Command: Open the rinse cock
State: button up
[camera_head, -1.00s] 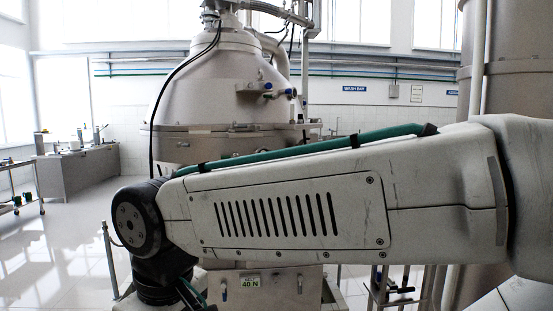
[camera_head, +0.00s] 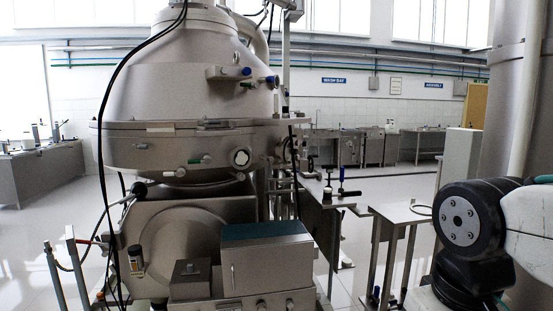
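The steel disc separator (camera_head: 180,95) stands at the left and centre of the view. Two small blue-ended fittings (camera_head: 271,80) sit on a bracket at the right of its hood. A green-ended fitting (camera_head: 199,160) lies along the lower rim of the bowl casing. A red-handled lever (camera_head: 86,241) shows at the lower left. No readable label tells which of these is the rinse cock, and I cannot tell whether any is open or closed. My gripper is not in view; only part of my arm shows at the right edge.
A steel box with a teal top (camera_head: 267,235) stands in front of the separator. A bench with dark and blue handles (camera_head: 335,198) and a small steel table (camera_head: 400,212) stand to its right. Hoses hang at the left. Floor is clear around the small table.

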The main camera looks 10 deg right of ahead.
aim_at(207, 160)
jog(key=z, duration=0.2)
jog(key=i, duration=0.25)
jog(key=u, duration=1.1)
jog(key=k, duration=0.45)
jog(key=z, duration=0.4)
jog(key=i, duration=1.35)
jog(key=u, duration=0.65)
